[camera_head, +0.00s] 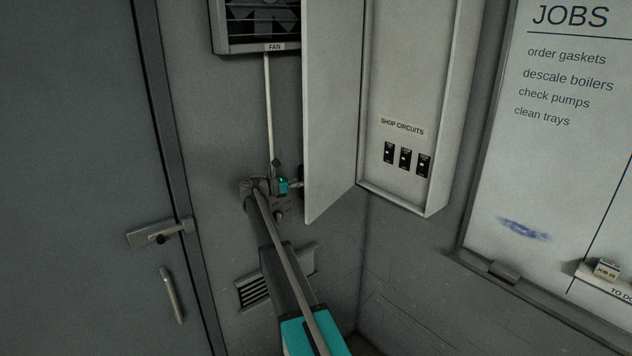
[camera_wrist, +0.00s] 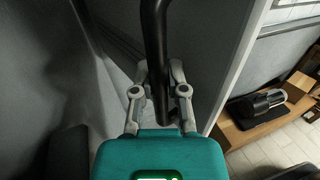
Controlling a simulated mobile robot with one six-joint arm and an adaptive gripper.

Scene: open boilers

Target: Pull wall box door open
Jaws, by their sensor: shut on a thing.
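The wall box (camera_head: 436,205) is a pale grey cabinet on the right-hand wall, with a "SHOP CIRCUITS" label and three black switches inside. Its door (camera_head: 332,110) stands swung well open to the left, showing the interior. In the wrist view the door (camera_wrist: 212,45) is a grey panel with a pale edge. A dark bar handle (camera_wrist: 155,45) runs between the fingers of my gripper (camera_wrist: 159,75), which is shut on it. In the head view my gripper (camera_head: 295,184) is at the door's left edge, low down; the handle is hidden there by the door.
A fan unit (camera_head: 262,25) hangs on the wall left of the door, with a conduit below it. A grey room door (camera_head: 80,170) with a latch is at far left. A whiteboard (camera_head: 560,150) hangs at right. A wooden bench (camera_wrist: 260,125) shows in the wrist view.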

